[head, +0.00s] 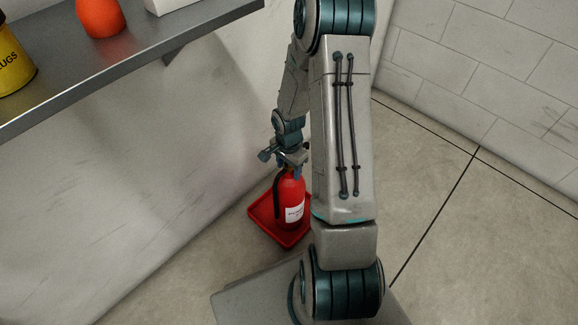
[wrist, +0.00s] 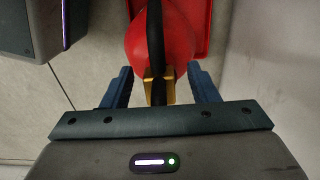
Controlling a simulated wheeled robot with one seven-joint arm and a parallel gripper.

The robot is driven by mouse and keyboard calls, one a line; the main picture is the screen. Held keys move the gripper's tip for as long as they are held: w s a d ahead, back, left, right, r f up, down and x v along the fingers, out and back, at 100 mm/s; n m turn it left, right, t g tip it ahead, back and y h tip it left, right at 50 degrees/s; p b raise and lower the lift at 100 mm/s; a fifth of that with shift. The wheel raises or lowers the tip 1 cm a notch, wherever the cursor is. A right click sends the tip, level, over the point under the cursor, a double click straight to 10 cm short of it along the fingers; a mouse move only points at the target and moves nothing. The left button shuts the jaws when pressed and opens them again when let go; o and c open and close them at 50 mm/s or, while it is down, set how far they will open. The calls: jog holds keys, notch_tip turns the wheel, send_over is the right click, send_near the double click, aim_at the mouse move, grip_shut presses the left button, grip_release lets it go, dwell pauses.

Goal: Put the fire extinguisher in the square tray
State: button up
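The red fire extinguisher (head: 291,205), with a white label and a black hose, stands upright within the red square tray (head: 262,215) on the floor. It appears to rest on the tray's bottom, though its base is partly hidden. My gripper (head: 287,170) is at the top of the extinguisher, pointing down. In the wrist view, the blue fingers of my gripper (wrist: 160,78) are spread on either side of the extinguisher's brass valve (wrist: 172,86), with gaps on both sides. The red extinguisher body (wrist: 135,45) shows beyond them, and a tray edge (wrist: 205,25) shows at the upper right.
A grey metal shelf (head: 140,45) juts from the left wall, carrying a yellow tin (head: 12,65), an orange-red object (head: 100,17) and a white item (head: 170,5). A block wall (head: 480,60) stands at the right. The floor (head: 455,235) at right is clear.

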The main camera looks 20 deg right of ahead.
jog(key=shift+r, duration=0.1)
notch_tip(320, 180, up, 12)
jog(key=p, duration=0.4)
jog(key=shift+p, duration=0.35)
jog(key=s+a+r+n, duration=0.5)
jog(key=s+r+n, duration=0.2)
jog(key=s+r, duration=0.1)
jog(key=s+a+r+n+t, duration=0.1)
jog(key=s+a+r+n, duration=0.4)
jog(key=s+r, duration=0.3)
notch_tip(320, 180, up, 3)
jog(key=shift+f+n, duration=0.1)
jog(key=shift+n, duration=0.8)
jog(key=shift+s, duration=0.1)
